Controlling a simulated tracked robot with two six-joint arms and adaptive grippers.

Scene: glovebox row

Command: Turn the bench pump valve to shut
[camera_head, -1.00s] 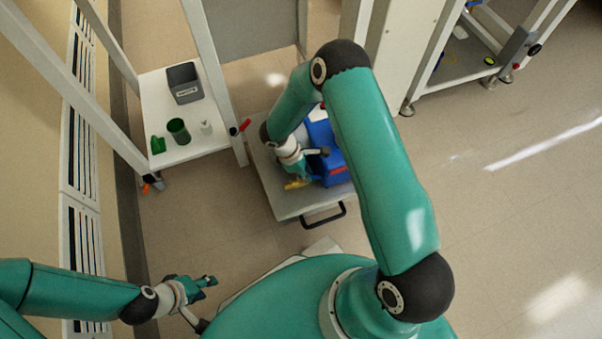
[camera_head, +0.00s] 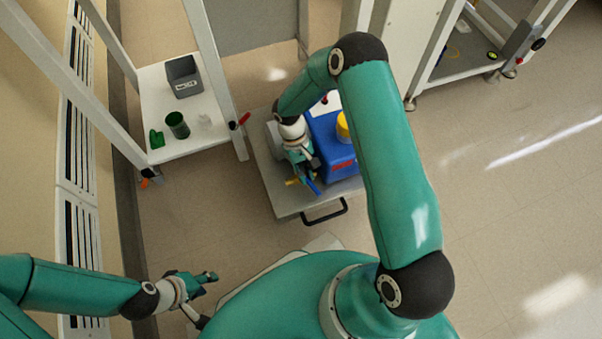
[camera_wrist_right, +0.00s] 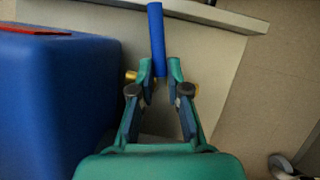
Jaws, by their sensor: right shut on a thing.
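The bench pump is a blue box (camera_head: 325,150) with a yellow cap on the cart in the head view; its blue side (camera_wrist_right: 55,95) fills the left of the right wrist view. The valve's blue lever (camera_wrist_right: 157,40) stands out past my right gripper (camera_wrist_right: 160,75), which is shut on it. Brass valve parts (camera_wrist_right: 131,76) show beside the fingers. In the head view the lever (camera_head: 315,188) points toward the cart's front edge, and my right gripper (camera_head: 303,178) is left of the pump. My left gripper (camera_head: 207,283) hangs at lower left, away from the cart; its jaw opening is unclear.
The cart top (camera_head: 290,205) has a black handle (camera_head: 324,212) in front. A white shelf (camera_head: 165,152) at left carries a grey bin (camera_head: 184,77), a green cup (camera_head: 177,125) and a green item (camera_head: 156,140). Open floor lies to the right.

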